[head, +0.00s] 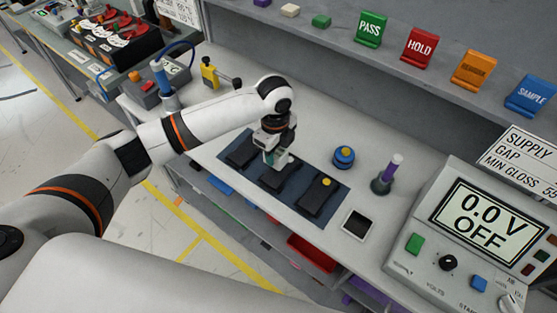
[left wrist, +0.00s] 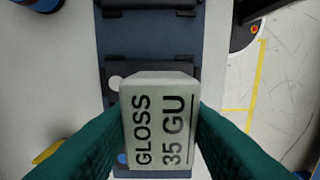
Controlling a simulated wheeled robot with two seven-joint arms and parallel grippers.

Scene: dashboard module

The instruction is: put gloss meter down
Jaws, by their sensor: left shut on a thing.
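The gloss meter (left wrist: 160,125) is a pale grey box marked "GLOSS 35 GU". It sits between the green fingers of my left gripper (left wrist: 160,150) in the left wrist view. In the head view my left gripper (head: 277,160) points down over the middle of the dark blue mat (head: 308,205). Dark panels lie on this mat, and the gripper is over the middle one (head: 277,179). The meter is mostly hidden there by the gripper. I cannot tell whether it touches the panel. My right gripper is not in view.
A small black-and-white tray (head: 357,224) lies near the bench edge. A power supply (head: 470,230) reads "0.0 V OFF". A shelf with coloured signs runs along the back.

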